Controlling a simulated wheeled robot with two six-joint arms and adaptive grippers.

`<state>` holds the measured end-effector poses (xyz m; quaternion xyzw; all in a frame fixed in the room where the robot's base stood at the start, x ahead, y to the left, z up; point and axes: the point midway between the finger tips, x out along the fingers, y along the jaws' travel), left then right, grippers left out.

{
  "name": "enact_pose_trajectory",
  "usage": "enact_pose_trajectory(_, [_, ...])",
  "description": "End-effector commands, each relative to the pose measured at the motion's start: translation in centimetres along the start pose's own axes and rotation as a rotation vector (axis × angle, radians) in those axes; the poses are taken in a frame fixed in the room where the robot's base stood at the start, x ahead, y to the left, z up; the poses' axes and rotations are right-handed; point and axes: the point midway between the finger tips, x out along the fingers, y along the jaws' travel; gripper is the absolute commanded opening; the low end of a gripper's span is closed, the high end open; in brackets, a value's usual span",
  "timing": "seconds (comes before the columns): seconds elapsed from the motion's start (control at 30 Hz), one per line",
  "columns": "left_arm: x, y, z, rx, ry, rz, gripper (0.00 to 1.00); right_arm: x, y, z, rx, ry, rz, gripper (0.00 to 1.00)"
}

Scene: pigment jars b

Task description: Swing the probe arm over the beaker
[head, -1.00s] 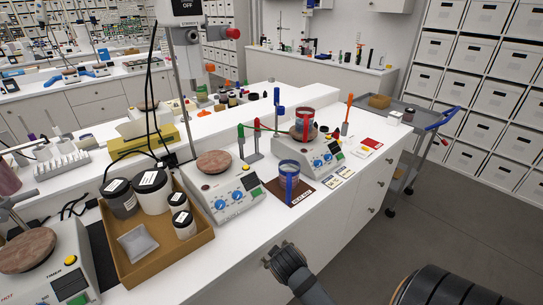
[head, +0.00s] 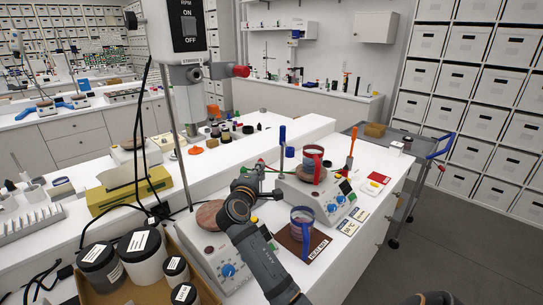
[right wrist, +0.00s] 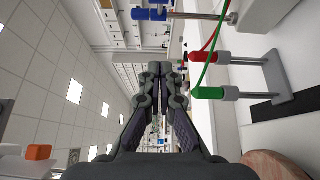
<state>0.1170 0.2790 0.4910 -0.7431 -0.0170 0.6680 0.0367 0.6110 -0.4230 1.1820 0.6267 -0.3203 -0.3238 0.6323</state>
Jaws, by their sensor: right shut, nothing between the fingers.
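A beaker with a red band (head: 312,157) stands on the right hotplate (head: 305,193). Another beaker with a blue band (head: 301,222) stands on a brown mat (head: 304,246) in front. A blue-topped post (head: 283,134) rises behind and left of the hotplate; it seems to be the probe stand. In the right wrist view its blue part (right wrist: 150,14) shows at the top. My right gripper (head: 272,187) is shut and empty, left of the red-banded beaker. Its closed fingers (right wrist: 160,70) also show in the right wrist view, apart from the blue part. My left gripper is not seen.
A red-ended post (right wrist: 204,57) and a green-ended post (right wrist: 210,93) with wires stand close to my right gripper. An orange-topped rod (head: 350,142) stands right of the red-banded beaker. A cardboard tray of jars (head: 143,256) is at front left.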

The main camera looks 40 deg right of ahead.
Motion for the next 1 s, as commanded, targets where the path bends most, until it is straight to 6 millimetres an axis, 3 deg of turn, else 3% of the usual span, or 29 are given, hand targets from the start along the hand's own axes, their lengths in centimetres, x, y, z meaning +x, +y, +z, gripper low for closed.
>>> enact_pose_trajectory(0.17, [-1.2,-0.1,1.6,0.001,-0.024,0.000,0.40,2.1,0.4,0.1,-0.003,-0.001,0.001,0.00])
enact_pose_trajectory(0.3, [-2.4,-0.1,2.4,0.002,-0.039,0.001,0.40,5.1,0.5,0.1,-0.002,-0.002,0.000,0.00])
enact_pose_trajectory(0.53, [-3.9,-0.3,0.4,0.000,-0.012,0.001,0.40,10.0,0.4,0.1,0.002,-0.002,-0.003,0.00])
enact_pose_trajectory(0.73, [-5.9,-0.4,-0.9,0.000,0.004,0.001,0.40,10.6,0.3,3.0,0.001,0.000,-0.001,0.00])
enact_pose_trajectory(1.0, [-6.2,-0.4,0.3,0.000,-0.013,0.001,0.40,10.8,-0.1,4.0,0.004,0.001,-0.002,0.00])
